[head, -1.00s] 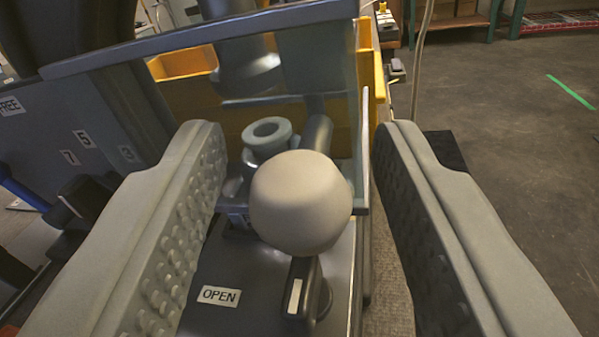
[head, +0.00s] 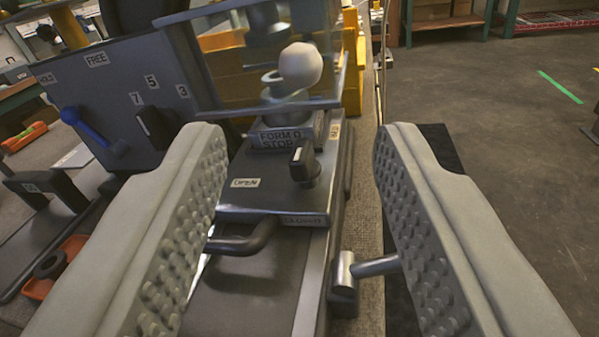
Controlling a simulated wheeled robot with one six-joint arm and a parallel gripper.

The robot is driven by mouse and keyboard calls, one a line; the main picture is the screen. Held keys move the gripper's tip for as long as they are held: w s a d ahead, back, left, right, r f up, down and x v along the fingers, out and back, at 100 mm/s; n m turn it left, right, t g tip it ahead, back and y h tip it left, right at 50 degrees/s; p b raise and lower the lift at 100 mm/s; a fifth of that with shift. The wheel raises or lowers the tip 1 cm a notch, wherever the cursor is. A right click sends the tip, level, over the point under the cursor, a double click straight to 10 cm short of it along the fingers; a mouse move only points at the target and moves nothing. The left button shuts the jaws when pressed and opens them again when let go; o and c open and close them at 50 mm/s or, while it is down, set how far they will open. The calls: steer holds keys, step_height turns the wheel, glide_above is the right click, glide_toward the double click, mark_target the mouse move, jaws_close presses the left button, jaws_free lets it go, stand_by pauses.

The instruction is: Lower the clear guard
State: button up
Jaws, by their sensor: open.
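The clear guard (head: 217,62) is a see-through panel with grey-blue edges in the upper middle of the head view. Its lower edge sits above the dark machine bed. A cream ball knob (head: 300,66) shows at the guard's right part and hides some of it. My gripper (head: 300,150) is open and empty, its two grey studded fingers wide apart at left and right. The guard and knob lie beyond the fingertips, between them in the picture, and nothing is touched. The knob's stem is hidden.
A black lever (head: 304,165) stands on the bed by the "FORM D STOP" label (head: 283,138). A dark bent handle (head: 243,243) and a metal rod (head: 375,266) lie nearer. A blue-handled panel (head: 85,90) stands left, yellow bins (head: 235,75) behind.

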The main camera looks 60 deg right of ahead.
steer(key=v, duration=0.6)
steer(key=shift+a, duration=0.3)
